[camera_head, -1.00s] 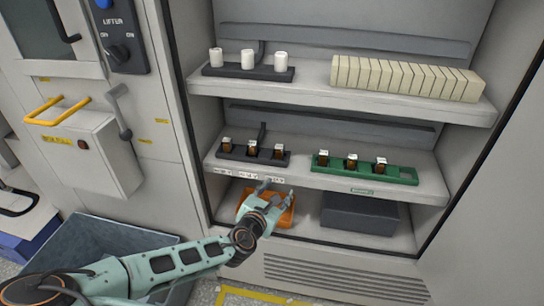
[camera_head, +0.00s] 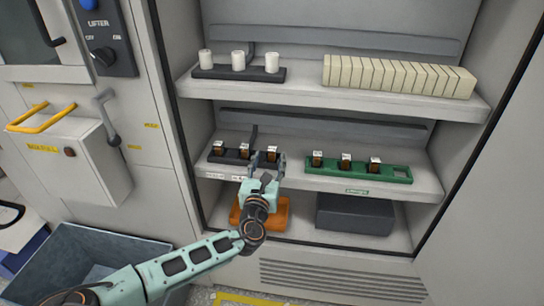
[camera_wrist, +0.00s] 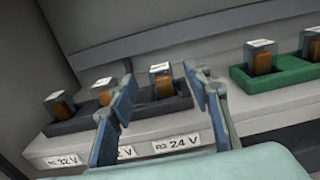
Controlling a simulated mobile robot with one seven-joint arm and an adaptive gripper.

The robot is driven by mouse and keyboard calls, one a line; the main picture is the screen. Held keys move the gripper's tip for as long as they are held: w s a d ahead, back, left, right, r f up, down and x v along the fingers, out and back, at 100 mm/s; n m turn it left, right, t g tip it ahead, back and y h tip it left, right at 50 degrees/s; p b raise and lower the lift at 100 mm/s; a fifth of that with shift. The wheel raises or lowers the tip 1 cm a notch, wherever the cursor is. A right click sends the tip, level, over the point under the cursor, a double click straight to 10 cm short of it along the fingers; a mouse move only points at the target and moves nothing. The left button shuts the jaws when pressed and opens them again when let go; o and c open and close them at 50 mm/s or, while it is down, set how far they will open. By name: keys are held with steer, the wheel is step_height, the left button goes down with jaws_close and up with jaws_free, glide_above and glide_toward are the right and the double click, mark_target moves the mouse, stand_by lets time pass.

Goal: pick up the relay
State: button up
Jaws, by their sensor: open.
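Three relays with brown bodies and silver-grey tops stand upright in a black tray on the middle shelf: a left one (camera_head: 218,147), a middle one (camera_head: 245,150) and a right one (camera_head: 271,152). In the wrist view the right relay (camera_wrist: 161,88) appears between the spread fingers of my gripper (camera_wrist: 159,72), above a label reading "R3 24 V". My gripper (camera_head: 264,160) is open and empty, at the shelf's front edge. The middle relay (camera_wrist: 103,91) and left relay (camera_wrist: 60,104) lie left of the fingers. I cannot tell if the fingers touch anything.
A green tray (camera_head: 398,174) with three similar relays stands close to the right. The upper shelf (camera_head: 300,93) overhead holds white bobbins and a row of cream blocks. An orange bin (camera_head: 281,220) and a dark grey box (camera_head: 355,213) sit below.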

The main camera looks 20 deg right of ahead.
mark_target(271, 153)
steer(key=shift+x, duration=2.6)
jaws_close()
